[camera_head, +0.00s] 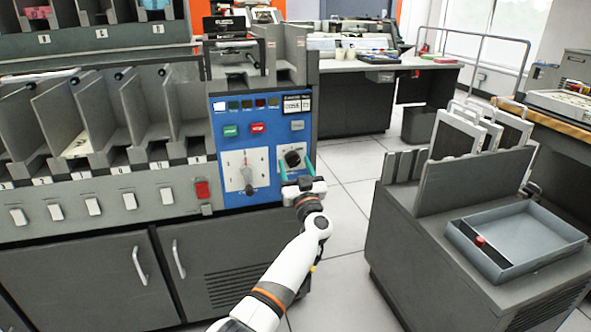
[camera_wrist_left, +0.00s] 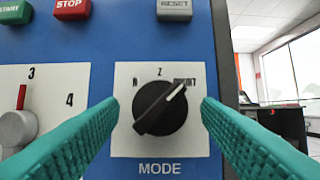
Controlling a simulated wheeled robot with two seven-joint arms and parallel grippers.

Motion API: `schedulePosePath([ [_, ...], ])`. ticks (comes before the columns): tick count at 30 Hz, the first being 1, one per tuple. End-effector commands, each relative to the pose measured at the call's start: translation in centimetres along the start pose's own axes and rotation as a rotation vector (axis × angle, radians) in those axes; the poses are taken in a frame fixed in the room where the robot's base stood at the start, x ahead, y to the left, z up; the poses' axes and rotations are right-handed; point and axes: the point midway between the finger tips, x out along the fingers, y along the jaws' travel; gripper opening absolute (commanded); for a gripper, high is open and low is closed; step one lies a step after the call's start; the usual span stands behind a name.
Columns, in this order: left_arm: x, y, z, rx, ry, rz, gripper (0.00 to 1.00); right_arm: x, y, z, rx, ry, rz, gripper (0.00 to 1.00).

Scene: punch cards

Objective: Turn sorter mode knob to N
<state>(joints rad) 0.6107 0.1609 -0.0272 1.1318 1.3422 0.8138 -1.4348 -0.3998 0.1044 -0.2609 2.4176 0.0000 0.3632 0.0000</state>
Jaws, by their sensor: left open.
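The black sorter mode knob (camera_wrist_left: 160,108) sits on a white plate marked MODE on the blue control panel. Its white pointer line is turned to the upper right, toward the right-hand label, which is hard to read. The N mark (camera_wrist_left: 135,81) is at the plate's left, and a Z-like mark is at the top. In the head view the knob (camera_head: 293,158) is at the panel's lower right. My left gripper (camera_head: 297,167) is open in front of the panel. In the wrist view its teal fingers (camera_wrist_left: 160,105) stand either side of the knob, with gaps. My right gripper is not in view.
A second dial (camera_head: 246,171) with a red pointer is left of the mode knob. START, STOP (camera_wrist_left: 70,8) and RESET (camera_wrist_left: 174,9) buttons are above. Card bins (camera_head: 90,125) line the left. A grey cart (camera_head: 460,240) stands at the right, with clear floor between.

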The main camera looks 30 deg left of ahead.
Motion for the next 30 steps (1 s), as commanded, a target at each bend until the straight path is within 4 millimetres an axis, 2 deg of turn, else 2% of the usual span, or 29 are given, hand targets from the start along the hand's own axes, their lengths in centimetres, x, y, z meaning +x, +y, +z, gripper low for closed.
schedulePosePath([
  [6, 0.01, -0.01, 0.01, 0.000, 0.000, 0.000, 0.58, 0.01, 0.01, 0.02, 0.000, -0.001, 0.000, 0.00],
  [12, -0.02, -0.02, 0.00, 0.000, 0.000, 0.000, 0.26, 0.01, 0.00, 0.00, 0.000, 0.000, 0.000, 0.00],
  [15, -0.03, -0.02, 0.00, 0.000, 0.000, 0.000, 0.14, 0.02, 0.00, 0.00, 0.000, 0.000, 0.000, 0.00],
  [23, -0.09, -0.13, -0.01, -0.030, 0.001, 0.012, 0.14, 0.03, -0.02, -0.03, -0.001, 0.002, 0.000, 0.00],
  [30, -0.12, -0.35, -0.02, -0.150, 0.003, 0.061, 0.14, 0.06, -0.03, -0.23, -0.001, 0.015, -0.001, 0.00],
])
